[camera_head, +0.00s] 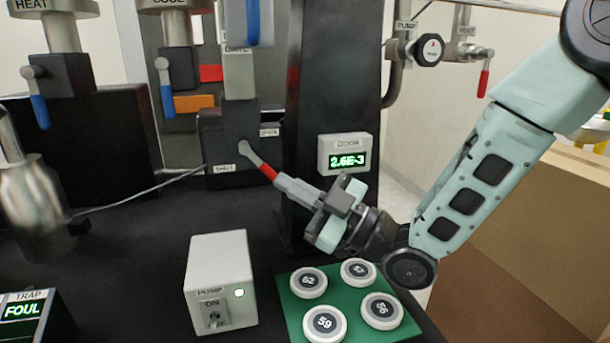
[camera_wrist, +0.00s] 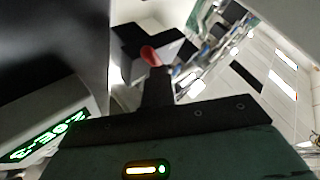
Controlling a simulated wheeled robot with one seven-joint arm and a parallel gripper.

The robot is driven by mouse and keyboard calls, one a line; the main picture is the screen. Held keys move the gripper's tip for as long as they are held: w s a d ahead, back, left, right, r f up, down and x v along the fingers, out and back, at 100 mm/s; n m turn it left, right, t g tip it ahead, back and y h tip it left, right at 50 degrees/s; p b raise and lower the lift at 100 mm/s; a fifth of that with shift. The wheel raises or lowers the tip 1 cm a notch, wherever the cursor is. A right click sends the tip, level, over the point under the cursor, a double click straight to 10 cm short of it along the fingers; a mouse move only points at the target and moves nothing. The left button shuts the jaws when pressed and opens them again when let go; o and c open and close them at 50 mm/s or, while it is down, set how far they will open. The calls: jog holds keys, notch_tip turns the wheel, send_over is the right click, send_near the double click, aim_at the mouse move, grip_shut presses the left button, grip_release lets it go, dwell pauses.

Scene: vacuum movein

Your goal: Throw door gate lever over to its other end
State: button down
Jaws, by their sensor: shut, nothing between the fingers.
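The door gate lever (camera_head: 257,159) is a grey arm with a red grip, on the front of a dark valve box (camera_head: 212,140). It slants down and right from its pivot. A SHUT label (camera_head: 223,168) sits low on the left of the box and an OPEN label (camera_head: 269,132) higher on the right. My gripper (camera_head: 281,181) is shut and empty, its tips at the lower end of the red grip; I cannot tell if they touch. In the wrist view a red rounded end (camera_wrist: 151,55) shows just beyond the dark fingers (camera_wrist: 155,95).
A black column with a DOOR readout (camera_head: 345,153) of 2.6E-3 stands behind my gripper. Below are a white PUMP box (camera_head: 220,283) and a green mat (camera_head: 347,304) with several numbered discs. Blue-handled valves (camera_head: 167,100) hang at upper left; a cardboard box (camera_head: 545,220) is at right.

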jog(key=shift+s+a+f+b, duration=0.2)
jog(key=shift+a+f+b, duration=0.65)
jog(key=shift+b, duration=0.95)
notch_tip(320, 180, up, 10)
jog(key=p, duration=0.1)
jog(key=s+d+f+m+g+h+p, duration=0.25)
jog(key=d+m+p, duration=0.35)
jog(key=m+p, duration=0.55)
jog(key=s+d+f+m+g+h+p, duration=0.1)
jog(key=d+m+h+p, duration=0.3)
jog(key=d+m+p, duration=0.55)
jog(key=p+x, duration=0.6)
jog(key=x, duration=1)
jog(key=shift+s+a, duration=0.35)
jog(key=shift+a, duration=0.05)
